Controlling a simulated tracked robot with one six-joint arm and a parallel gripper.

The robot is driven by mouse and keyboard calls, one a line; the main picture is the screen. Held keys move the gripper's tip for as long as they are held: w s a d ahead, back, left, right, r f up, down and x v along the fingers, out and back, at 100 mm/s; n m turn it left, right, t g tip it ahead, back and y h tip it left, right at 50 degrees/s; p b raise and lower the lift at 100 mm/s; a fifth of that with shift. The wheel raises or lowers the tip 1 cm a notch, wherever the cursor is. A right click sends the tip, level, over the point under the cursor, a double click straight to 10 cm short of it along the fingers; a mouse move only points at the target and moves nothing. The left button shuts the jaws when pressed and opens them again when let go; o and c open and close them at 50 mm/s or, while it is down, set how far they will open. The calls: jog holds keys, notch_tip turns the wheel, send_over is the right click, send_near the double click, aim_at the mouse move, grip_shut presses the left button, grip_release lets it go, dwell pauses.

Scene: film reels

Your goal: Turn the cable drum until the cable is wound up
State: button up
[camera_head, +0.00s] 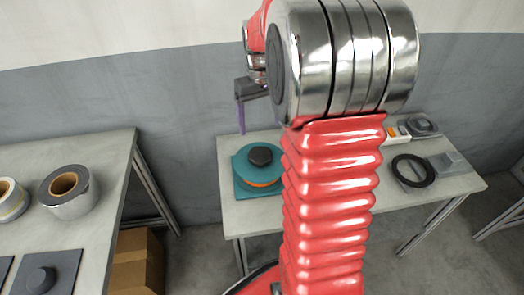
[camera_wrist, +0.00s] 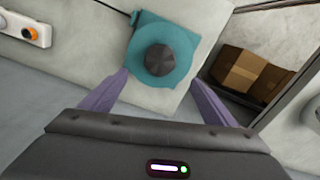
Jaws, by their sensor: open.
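The cable drum (camera_head: 260,167) is a round teal drum with a dark knob on top, on a teal square base on the middle table. A band of orange cable (camera_head: 262,184) shows low on its side in the head view. In the wrist view the teal drum (camera_wrist: 176,76) and its dark knob (camera_wrist: 160,58) lie ahead, beyond my fingertips. My gripper (camera_head: 240,118) has purple fingers pointing down above the left part of that table. In the wrist view the gripper (camera_wrist: 158,80) is open and empty, its two fingers wide apart. My red arm hides the drum's right side in the head view.
A black ring (camera_head: 413,171) and a white box with an orange part (camera_head: 396,135) are on the same table, right of my arm. A left table (camera_head: 100,185) carries tape-like rolls (camera_head: 69,192) and a dark knobbed plate (camera_head: 40,280). A cardboard box (camera_head: 138,262) stands on the floor between the tables.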

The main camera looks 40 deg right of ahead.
aim_at(262, 153)
notch_tip(262, 153, down, 14)
jog(key=shift+r, duration=0.1)
dwell(0.8)
jog(key=shift+c, duration=0.3)
jog(key=c, duration=1.4)
jog(key=shift+d, duration=0.5)
jog(key=shift+c, duration=0.3)
jog(key=shift+a, duration=0.3)
jog(key=shift+n, duration=0.3)
